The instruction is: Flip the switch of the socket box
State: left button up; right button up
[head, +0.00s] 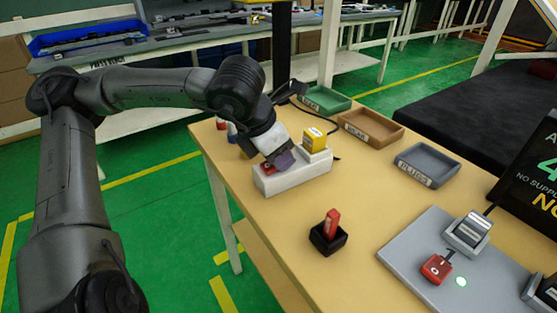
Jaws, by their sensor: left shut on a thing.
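The white socket box (300,177) lies on the near left part of the table. A red piece (267,169), which looks like its switch, shows at the box's left end, partly hidden by my gripper. A yellow block (314,139) sits on the box's far right end. My left gripper (281,157) comes down over the box's left half. It is shut on what looks like a purple block (285,160), touching or just above the box top; the fingers hide the exact contact. My right gripper is not in view.
Green (324,100), brown (371,127) and grey (427,165) trays line the table's far side. A black holder with a red piece (331,224) stands in front. A grey board (418,271) with a red switch lies at the right. Small bottles (231,129) stand behind my gripper.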

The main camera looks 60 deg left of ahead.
pick_arm(q)
jog(key=o, duration=0.9)
jog(key=shift+o, duration=0.2)
jog(key=p+v, duration=0.5)
jog(key=v, duration=0.9)
jog(key=shift+w+f, duration=0.1)
